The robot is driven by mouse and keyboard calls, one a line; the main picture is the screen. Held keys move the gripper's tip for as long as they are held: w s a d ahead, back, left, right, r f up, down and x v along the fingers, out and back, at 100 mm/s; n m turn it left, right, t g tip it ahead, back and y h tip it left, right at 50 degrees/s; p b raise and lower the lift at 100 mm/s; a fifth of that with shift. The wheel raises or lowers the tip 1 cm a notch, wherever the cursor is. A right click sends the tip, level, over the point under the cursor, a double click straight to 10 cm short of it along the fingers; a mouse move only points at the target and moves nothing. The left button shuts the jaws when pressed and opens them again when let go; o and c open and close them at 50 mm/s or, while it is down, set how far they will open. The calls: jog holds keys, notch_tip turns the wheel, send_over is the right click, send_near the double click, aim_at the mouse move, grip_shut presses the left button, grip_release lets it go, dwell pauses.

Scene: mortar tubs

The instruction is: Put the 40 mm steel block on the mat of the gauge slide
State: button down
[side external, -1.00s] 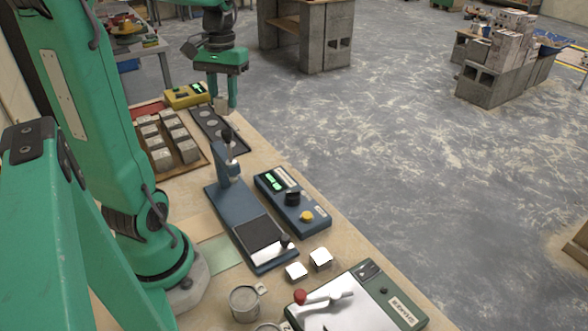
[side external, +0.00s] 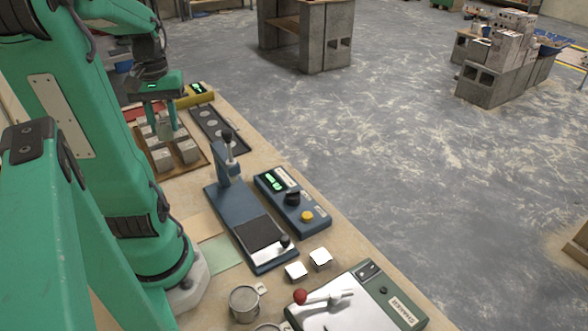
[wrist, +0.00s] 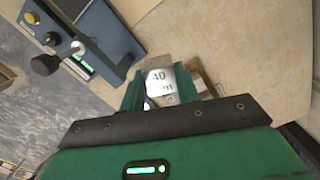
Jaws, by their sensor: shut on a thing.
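My gripper (side external: 162,128) is over the wooden tray of steel blocks in the side view, with its fingers among the blocks. In the wrist view, my gripper (wrist: 160,92) is shut on a steel block (wrist: 158,76) marked 40, held between the green fingers. I cannot tell whether this block is clear of the tray. The gauge slide (side external: 217,200) is a blue device nearer the side camera, with a bare black mat (side external: 259,234) on its bed. Part of a blue device (wrist: 108,35) shows at the upper left of the wrist view.
Other steel blocks (side external: 162,160) stand in the wooden tray (side external: 196,165). A black tray with round pads (side external: 232,139) lies beside it. A blue readout box (side external: 305,216), two small blocks (side external: 296,271), a metal cup (side external: 243,303) and a green machine (side external: 396,307) occupy the bench.

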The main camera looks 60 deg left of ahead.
notch_tip(320, 180, down, 10)
jog(key=shift+r, duration=0.15)
jog(key=shift+f, duration=2.9)
jog(key=shift+f, duration=0.1)
jog(key=shift+f, duration=1.95)
jog(key=shift+f, duration=0.15)
jog(key=c, duration=1)
grip_release()
jog(key=shift+c, duration=0.2)
jog(key=shift+r, duration=0.2)
